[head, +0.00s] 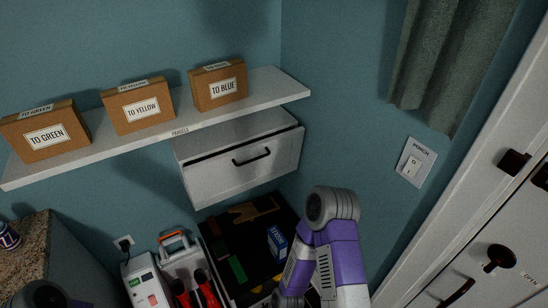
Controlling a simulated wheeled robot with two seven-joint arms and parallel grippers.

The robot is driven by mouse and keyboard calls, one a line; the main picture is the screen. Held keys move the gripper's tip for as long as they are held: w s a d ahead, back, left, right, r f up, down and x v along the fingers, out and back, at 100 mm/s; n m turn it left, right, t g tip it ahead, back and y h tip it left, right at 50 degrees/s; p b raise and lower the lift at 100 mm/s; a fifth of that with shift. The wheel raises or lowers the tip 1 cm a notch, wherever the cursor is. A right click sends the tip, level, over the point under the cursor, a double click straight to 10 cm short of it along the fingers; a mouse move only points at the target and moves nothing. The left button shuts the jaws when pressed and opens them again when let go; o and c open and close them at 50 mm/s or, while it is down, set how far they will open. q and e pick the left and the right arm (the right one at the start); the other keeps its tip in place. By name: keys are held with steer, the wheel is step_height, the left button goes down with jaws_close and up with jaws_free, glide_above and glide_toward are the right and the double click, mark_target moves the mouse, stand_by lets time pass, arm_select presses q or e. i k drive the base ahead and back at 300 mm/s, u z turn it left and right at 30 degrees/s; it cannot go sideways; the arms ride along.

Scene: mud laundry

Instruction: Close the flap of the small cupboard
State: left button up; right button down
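The small white cupboard (225,138) is mounted on the wall under the shelf. Its front flap (225,177) has a dark bar handle near its middle. A dark gap runs along the flap's top edge, so the flap appears slightly ajar there. Nothing of mine touches it. My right arm, purple and white, rises at the bottom centre, below and right of the cupboard. A small part of my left arm shows in the bottom left corner. Neither gripper's fingers can be made out.
A white shelf (285,86) above the cupboard carries boxes labelled TO GREEN (45,135), TO YELLOW (138,106) and TO BLUE (218,87). Below are a dark surface with items (223,245) and a caddy (172,262). A white door (460,245) stands right.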

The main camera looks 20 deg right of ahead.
mark_target(211, 180)
steer(key=z, duration=0.05)
steer(key=k, duration=0.4)
steer(key=u, duration=0.6)
steer(key=i, duration=1)
steer(key=z, duration=0.5)
